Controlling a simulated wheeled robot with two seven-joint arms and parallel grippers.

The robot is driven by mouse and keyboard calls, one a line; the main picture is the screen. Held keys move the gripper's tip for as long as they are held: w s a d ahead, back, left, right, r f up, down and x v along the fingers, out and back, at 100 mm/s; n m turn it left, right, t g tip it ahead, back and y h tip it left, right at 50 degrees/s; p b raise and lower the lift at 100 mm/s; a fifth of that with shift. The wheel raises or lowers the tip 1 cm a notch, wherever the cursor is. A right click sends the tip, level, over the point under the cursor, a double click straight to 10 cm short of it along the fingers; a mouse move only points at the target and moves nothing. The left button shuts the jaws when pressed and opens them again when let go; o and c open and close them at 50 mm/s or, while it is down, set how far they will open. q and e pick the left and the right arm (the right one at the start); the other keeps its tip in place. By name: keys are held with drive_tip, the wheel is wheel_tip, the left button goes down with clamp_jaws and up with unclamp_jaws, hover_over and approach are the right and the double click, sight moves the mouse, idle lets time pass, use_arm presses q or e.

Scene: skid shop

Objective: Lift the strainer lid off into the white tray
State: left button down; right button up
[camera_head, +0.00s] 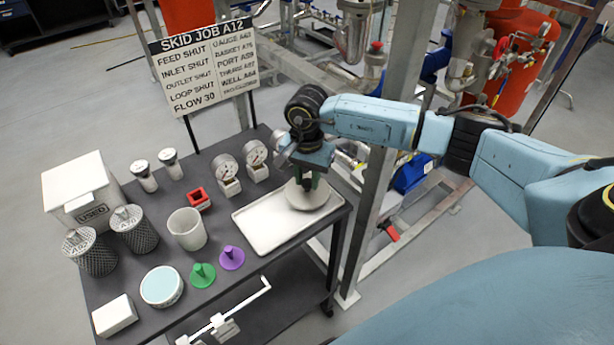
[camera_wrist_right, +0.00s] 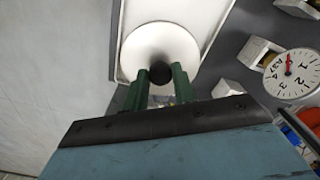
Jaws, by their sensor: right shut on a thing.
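The strainer lid (camera_head: 307,195) is a pale round disc at the right end of the white tray (camera_head: 262,236). My right gripper (camera_head: 307,181) points down over the lid. In the right wrist view its two green fingers (camera_wrist_right: 160,82) are shut on the dark knob at the middle of the lid (camera_wrist_right: 160,48). The lid lies over the tray (camera_wrist_right: 131,20) in both views; whether it touches the tray floor I cannot tell. My left gripper is not in view.
On the dark table, left of the tray, are a white cup (camera_head: 187,230), a purple plug (camera_head: 232,258), a green plug (camera_head: 203,275) and a red square piece (camera_head: 199,199). Gauges (camera_head: 227,172) stand behind the tray. A grey frame post (camera_head: 372,200) rises close to the right of my gripper.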

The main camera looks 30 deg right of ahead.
drive_tip(key=shift+f, duration=0.4)
drive_tip(key=shift+f+b, duration=0.6)
drive_tip(key=shift+b, duration=0.3)
drive_tip(key=shift+f, duration=0.15)
idle(0.3)
drive_tip(key=o, duration=1.2)
drive_tip(key=shift+r+p, duration=2.05)
drive_tip(key=shift+r, duration=1.75)
